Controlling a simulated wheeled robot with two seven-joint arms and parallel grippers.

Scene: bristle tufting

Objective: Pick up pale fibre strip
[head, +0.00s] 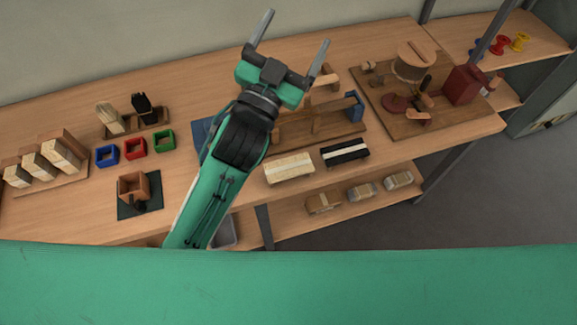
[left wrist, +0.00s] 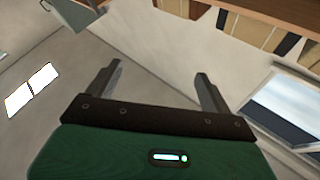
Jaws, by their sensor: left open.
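The pale fibre strip (head: 289,168) lies near the front edge of the wooden bench in the head view. It is cream-coloured with a lighter band along it. A black strip (head: 344,152) with a white band lies just right of it. My left gripper (head: 296,28) is raised, open and empty, its fingers pointing to the back of the bench, well away from the strip. The left wrist view shows the same open gripper (left wrist: 160,70) facing walls and a window, with no strip in sight. My right gripper is out of view.
A wooden frame with blue ends (head: 318,123) stands partly behind my left arm. Blue, red and green square rings (head: 135,148), wooden blocks (head: 58,155) and a small wooden box (head: 133,186) are at left. A red-and-wood machine (head: 466,84) stands at right.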

